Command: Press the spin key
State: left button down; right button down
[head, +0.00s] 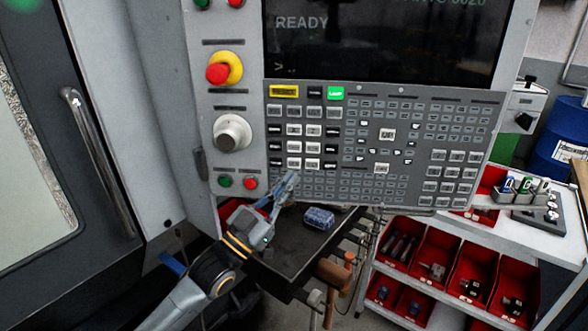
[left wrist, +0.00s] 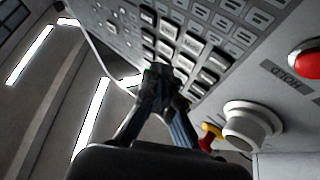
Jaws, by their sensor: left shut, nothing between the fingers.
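The control panel's keypad (head: 330,150) has rows of white and black keys under a screen (head: 390,40) that reads READY. The key labels are too small for me to pick out the spin key. My left gripper (head: 290,181) is shut and empty, its fingertips in front of the lower left key block. In the left wrist view the fingertips (left wrist: 162,75) overlap the edge of a block of keys (left wrist: 190,40); I cannot tell whether they touch. The gripper hides some lower keys. My right gripper is not in view.
Left of the keypad are a red emergency stop (head: 218,73), a white knob (head: 231,133), and green (head: 225,181) and red (head: 250,183) buttons. A dark shelf (head: 290,255) below holds a blue block (head: 319,218). A cart with red bins (head: 452,250) stands at right.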

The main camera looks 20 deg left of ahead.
aim_at(304, 155)
pick_arm(q)
jog(key=shift+w+a+b, duration=0.2)
jog(key=shift+w+b, duration=0.05)
jog(key=shift+w, duration=0.55)
jog(key=shift+w+a+b, duration=0.15)
jog(key=shift+w+b, duration=0.1)
jog(key=shift+w, duration=0.55)
jog(key=shift+w, duration=0.15)
jog(key=shift+w, duration=0.3)
